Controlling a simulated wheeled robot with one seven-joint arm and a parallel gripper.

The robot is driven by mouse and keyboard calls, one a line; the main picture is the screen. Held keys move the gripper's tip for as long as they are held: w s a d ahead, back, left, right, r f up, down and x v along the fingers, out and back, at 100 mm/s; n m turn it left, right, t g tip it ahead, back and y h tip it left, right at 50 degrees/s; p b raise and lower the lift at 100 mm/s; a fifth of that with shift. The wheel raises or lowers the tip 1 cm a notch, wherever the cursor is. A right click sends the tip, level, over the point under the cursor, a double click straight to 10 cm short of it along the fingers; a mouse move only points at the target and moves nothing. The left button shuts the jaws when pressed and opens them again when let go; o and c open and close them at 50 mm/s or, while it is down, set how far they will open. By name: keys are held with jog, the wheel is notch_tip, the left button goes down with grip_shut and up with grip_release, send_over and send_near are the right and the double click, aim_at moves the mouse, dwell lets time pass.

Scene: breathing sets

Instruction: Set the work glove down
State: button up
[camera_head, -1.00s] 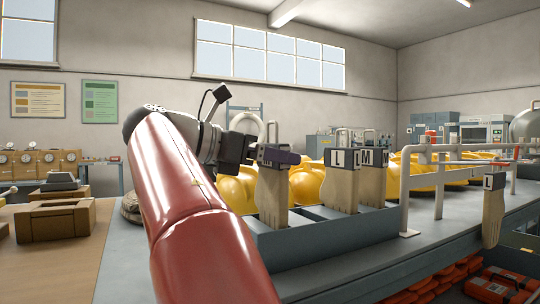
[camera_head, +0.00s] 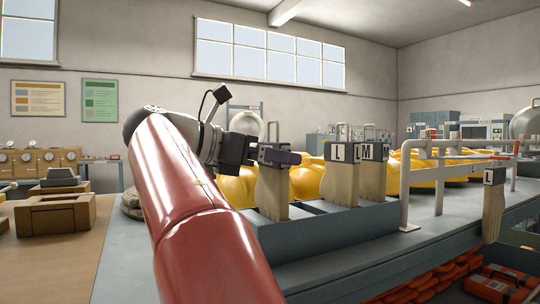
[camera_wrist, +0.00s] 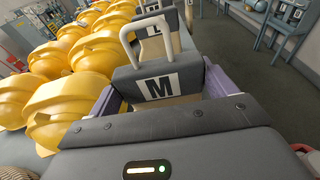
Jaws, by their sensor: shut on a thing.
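My gripper (camera_head: 280,157) is shut on a beige work glove (camera_head: 272,192) by its dark cuff. The glove hangs upright, fingers down, at the left end of a grey slotted rack (camera_head: 330,234). Its lower end shows at the rack, but I cannot tell whether it rests in a slot. In the wrist view, the held glove's cuff (camera_wrist: 158,90) has an M label and a pale loop handle, between my purple fingers.
Yellow helmet-like shells (camera_wrist: 65,85) crowd the bench behind the rack. A brown box (camera_head: 55,215) sits on the left table.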

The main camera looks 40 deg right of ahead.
jog(key=o, duration=1.5)
jog(key=shift+w+f, duration=0.1)
jog(key=shift+f, duration=0.35)
jog(key=p+v, duration=0.1)
jog(key=v, duration=0.7)
jog(key=shift+r, duration=0.1)
